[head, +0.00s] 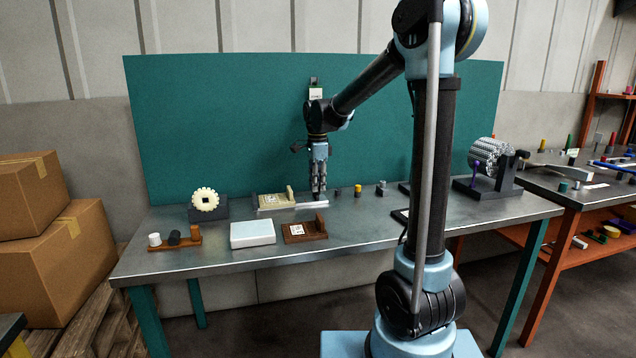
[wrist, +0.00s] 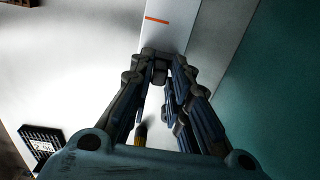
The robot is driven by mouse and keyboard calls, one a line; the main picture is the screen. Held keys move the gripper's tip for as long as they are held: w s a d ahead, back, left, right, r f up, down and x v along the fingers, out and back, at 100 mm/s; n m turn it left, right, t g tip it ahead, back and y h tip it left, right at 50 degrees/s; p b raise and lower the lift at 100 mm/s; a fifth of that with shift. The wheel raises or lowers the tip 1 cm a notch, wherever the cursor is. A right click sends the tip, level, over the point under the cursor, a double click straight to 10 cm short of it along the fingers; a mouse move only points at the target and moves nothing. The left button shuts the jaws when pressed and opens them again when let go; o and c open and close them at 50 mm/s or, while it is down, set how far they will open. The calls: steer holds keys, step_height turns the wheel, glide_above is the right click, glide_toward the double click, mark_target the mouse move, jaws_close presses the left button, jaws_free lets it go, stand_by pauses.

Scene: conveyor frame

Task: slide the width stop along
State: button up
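My gripper (head: 319,194) points straight down at the right end of a pale, low rail (head: 291,205) on the metal bench. In the wrist view its two fingers (wrist: 163,66) lean together over a light grey strip (wrist: 168,30) with an orange line across it. A dark piece shows at the fingertips; I cannot tell whether it is the width stop or part of the fingers. A beige block (head: 270,201) lies along the rail, and a brown upright piece (head: 290,193) stands left of my gripper, apart from it.
In front lie a white box (head: 252,234) and a brown tray (head: 305,230). A cream gear (head: 205,199) stands at the left. A yellow-and-black peg (head: 358,190) stands right of my gripper. A green panel (head: 230,130) rises behind the bench (head: 210,262).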

jaws_close()
steer(key=shift+a, duration=0.2)
steer(key=shift+s+a+r, duration=0.1)
steer(key=shift+s+a, duration=0.25)
steer(key=shift+a, duration=0.85)
steer(key=shift+s+a+f, duration=0.1)
steer(key=shift+s+a, duration=0.2)
steer(key=shift+a, duration=0.95)
steer(key=shift+s+a+r, duration=0.1)
steer(key=shift+s+a, duration=0.25)
steer(key=shift+a, duration=0.85)
steer(key=o, duration=0.8)
jaws_free()
